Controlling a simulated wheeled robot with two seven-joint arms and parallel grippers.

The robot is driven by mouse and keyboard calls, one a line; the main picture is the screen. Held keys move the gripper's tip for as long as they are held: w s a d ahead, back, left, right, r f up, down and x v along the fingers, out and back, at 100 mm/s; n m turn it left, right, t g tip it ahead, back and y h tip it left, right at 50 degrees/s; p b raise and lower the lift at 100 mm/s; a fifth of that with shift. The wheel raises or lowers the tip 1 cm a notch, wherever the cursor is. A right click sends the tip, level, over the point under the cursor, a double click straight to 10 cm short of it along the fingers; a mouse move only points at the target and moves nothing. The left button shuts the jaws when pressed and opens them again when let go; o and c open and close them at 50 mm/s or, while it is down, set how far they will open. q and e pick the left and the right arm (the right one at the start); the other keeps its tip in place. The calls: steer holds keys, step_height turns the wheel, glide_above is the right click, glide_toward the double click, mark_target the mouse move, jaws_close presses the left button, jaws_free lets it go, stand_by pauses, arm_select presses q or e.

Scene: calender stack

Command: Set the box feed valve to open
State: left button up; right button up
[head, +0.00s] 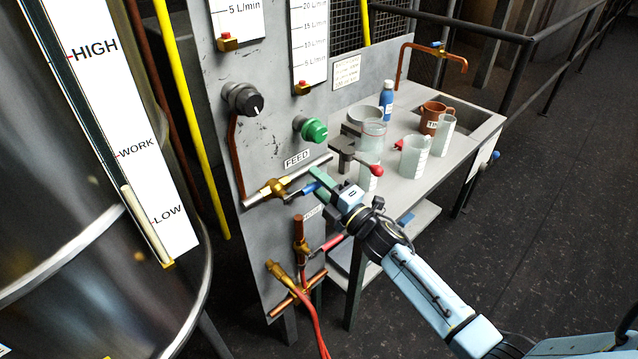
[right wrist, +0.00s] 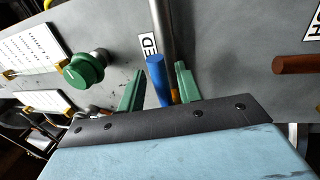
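The feed valve (head: 272,188) is a brass body on a steel pipe, under the FEED label (head: 297,158) on the grey panel. Its blue lever (head: 302,191) points right, at a small angle to the pipe in the head view. My right gripper (head: 317,180) has green fingers and is at the free end of the lever. In the right wrist view the blue lever (right wrist: 158,82) stands between the two spread fingers, with a gap visible on the right finger's side. The brass body is mostly hidden there. My left gripper is not in view.
A green knob (head: 314,130) and a black knob (head: 244,98) sit above the valve. A lower brass valve with a red lever (head: 327,243) is below. A bench (head: 468,150) with cups and a blue bottle (head: 387,98) stands right. A steel tank fills the left.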

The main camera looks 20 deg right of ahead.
steer(key=shift+s+f, duration=0.1)
steer(key=v, duration=1.3)
steer(key=s+d+f+m+g+h, duration=0.1)
steer(key=s+f+m+g+h, duration=0.2)
steer(key=f, duration=0.7)
steer(key=s+f+m+g+h, duration=0.15)
steer(key=s+f+m, duration=0.35)
steer(key=f, duration=0.6)
steer(key=s+d+f+m+g+h, duration=0.15)
steer(key=s+f+m+g, duration=0.3)
steer(key=f, duration=0.55)
steer(key=s+a+f+m+g, duration=0.1)
steer(key=s+f+m+g, duration=0.1)
steer(key=s+f, duration=0.3)
steer(key=s+a+f+m+g, duration=0.2)
steer(key=s+f+m+g, duration=0.1)
steer(key=s, duration=1)
steer(key=s+a+f+m+g+h, duration=0.1)
steer(key=s+f+g, duration=0.3)
steer(key=s+f, duration=0.4)
steer(key=shift+s+a+m, duration=0.55)
steer(key=shift+s+m, duration=0.2)
steer(key=shift+s, duration=0.2)
steer(key=shift+f, duration=0.15)
